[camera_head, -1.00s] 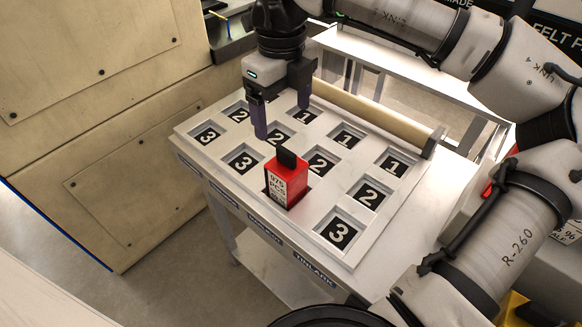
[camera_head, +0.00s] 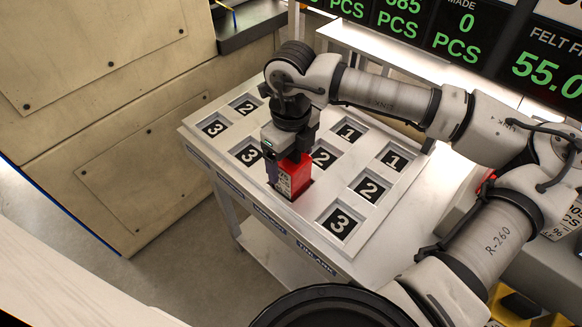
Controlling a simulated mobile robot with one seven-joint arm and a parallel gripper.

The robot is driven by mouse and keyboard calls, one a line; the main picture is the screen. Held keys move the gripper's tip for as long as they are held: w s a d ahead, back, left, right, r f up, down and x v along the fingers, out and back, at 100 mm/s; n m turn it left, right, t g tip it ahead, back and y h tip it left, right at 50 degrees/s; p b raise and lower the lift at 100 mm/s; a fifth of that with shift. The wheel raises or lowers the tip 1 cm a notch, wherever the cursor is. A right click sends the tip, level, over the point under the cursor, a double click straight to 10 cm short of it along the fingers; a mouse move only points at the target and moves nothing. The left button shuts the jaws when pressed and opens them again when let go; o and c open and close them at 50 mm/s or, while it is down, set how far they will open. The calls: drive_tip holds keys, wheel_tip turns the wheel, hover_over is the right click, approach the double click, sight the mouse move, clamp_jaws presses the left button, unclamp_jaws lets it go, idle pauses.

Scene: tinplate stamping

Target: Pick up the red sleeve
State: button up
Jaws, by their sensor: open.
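The red sleeve (camera_head: 297,175) stands upright in a pocket of the pale tray (camera_head: 313,215), in the row nearest the front edge. Its side carries a white label with black print. My gripper (camera_head: 284,172) is down at the sleeve, pointing downward, and hides its top and the black tab there. One dark finger shows at the left side of the sleeve. The other finger is hidden, so I cannot tell whether the fingers touch the sleeve. The jaws are open.
The tray has several empty pockets marked 1, 2 or 3, such as the front 3 pocket (camera_head: 339,222). A beige panelled cabinet (camera_head: 130,160) stands at the left. Display boards (camera_head: 460,35) with green figures hang behind. My arm spans the right side.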

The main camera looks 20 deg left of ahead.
clamp_jaws()
idle(0.6)
